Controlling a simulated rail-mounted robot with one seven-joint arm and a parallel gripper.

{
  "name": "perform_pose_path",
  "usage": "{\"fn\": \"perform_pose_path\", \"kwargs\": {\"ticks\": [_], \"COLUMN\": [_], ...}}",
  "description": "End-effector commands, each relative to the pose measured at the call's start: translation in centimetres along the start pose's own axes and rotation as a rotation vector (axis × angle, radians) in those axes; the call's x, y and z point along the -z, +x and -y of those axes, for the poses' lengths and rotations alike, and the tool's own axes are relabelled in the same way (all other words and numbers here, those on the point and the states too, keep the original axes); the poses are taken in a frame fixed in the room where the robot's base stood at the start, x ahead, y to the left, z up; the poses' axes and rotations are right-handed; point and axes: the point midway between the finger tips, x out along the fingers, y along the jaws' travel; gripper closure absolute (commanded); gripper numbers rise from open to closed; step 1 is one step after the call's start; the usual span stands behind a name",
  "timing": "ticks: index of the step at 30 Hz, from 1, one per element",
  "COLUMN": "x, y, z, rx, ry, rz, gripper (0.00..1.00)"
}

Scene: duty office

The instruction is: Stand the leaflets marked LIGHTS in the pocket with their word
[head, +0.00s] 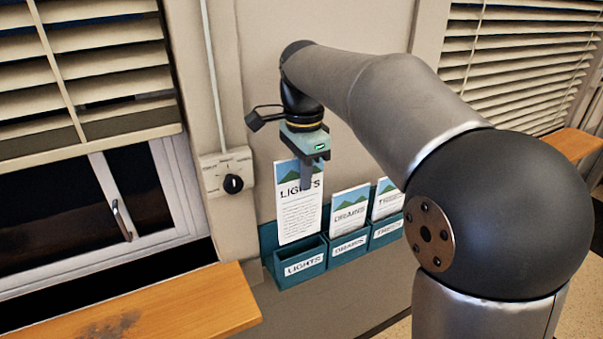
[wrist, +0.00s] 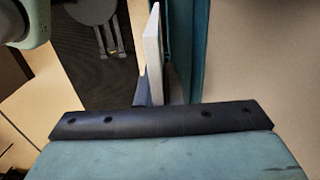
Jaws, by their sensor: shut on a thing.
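A white leaflet stack marked LIGHTS (head: 299,210), with a blue and green picture at its top, hangs upright above the teal pocket labelled LIGHTS (head: 301,265). My gripper (head: 307,180) is shut on the leaflets near their top edge. The leaflets' lower edge is at the pocket's mouth in the head view; I cannot tell whether it is inside or just behind the front wall. In the wrist view the leaflets (wrist: 152,55) show edge-on as a pale strip beyond the gripper body, and the fingertips are mostly hidden.
Two neighbouring pockets to the right hold leaflets marked DRAINS (head: 348,212) and a partly hidden set (head: 386,202). A dial box (head: 227,172) is on the wall at left. A wooden sill (head: 150,312) lies at lower left.

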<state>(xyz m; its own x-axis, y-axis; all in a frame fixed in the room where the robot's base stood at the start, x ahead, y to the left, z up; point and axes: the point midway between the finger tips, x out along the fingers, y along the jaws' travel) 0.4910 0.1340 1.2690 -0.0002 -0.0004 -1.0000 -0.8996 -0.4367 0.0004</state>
Motion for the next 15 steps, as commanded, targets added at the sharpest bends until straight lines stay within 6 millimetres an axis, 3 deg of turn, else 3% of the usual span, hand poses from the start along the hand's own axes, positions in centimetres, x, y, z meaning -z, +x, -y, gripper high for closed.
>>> {"fn": "perform_pose_path", "kwargs": {"ticks": [15], "x": [0.0], "y": [4.6], "z": [0.0], "rx": [0.001], "ry": [0.000], "rz": [0.000], "gripper": [1.00]}}
